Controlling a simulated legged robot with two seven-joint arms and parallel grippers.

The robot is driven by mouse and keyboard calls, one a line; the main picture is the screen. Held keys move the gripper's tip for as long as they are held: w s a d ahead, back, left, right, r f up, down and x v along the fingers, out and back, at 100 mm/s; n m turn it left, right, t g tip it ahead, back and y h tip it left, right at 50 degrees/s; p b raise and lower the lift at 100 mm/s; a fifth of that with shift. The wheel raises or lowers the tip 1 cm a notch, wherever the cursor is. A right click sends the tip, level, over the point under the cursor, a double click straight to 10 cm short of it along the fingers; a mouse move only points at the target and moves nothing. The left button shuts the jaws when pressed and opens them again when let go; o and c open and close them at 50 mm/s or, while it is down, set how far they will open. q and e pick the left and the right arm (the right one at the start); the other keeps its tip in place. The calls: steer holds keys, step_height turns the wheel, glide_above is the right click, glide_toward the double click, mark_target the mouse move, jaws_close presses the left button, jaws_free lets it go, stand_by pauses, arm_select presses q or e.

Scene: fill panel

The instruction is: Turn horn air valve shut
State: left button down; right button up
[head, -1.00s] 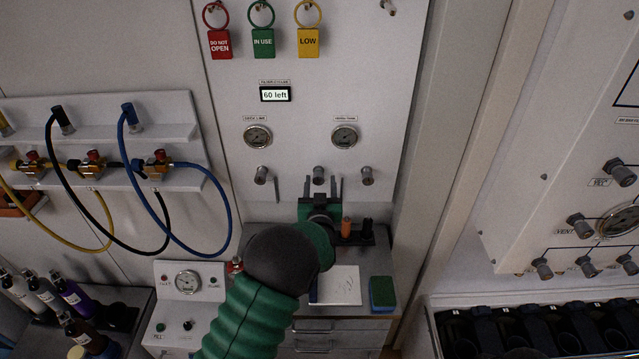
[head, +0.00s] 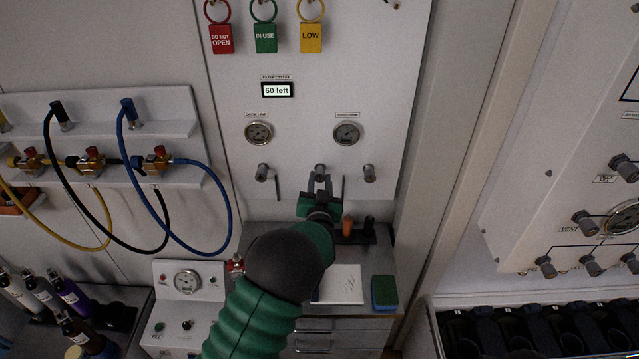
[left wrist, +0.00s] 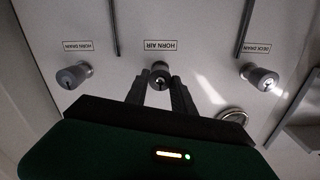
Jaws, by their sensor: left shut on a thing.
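The horn air valve is a small grey metal knob (head: 320,169), the middle one of three in a row on the white panel (head: 375,60). In the left wrist view the horn air knob (left wrist: 160,69) sits under the "HORN AIR" label (left wrist: 160,45). My left gripper (head: 320,180), on a green and black arm, reaches up to the knob from below. In the left wrist view its two dark fingers (left wrist: 159,84) close on the knob from either side and hide its lower part. My right gripper is in neither view.
Similar knobs stand left (head: 262,172) and right (head: 369,173) of it, with two gauges (head: 258,133) (head: 347,134) above. Thin upright rods flank the gripper. A counter below holds a white pad (head: 340,284) and a green-and-blue block (head: 384,292). Hoses hang at left.

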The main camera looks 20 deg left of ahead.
arm_select(q)
steer(key=c, duration=1.3)
jaws_free()
steer(key=shift+o, duration=1.1)
steer(key=shift+w, duration=0.1)
steer(key=shift+d, duration=0.1)
steer(key=b+v, duration=0.3)
steer(key=v, duration=1.3)
steer(key=shift+s+d+b, duration=0.2)
steer(key=shift+s+b, duration=0.1)
steer(key=shift+s, duration=0.05)
steer(key=shift+f, duration=0.1)
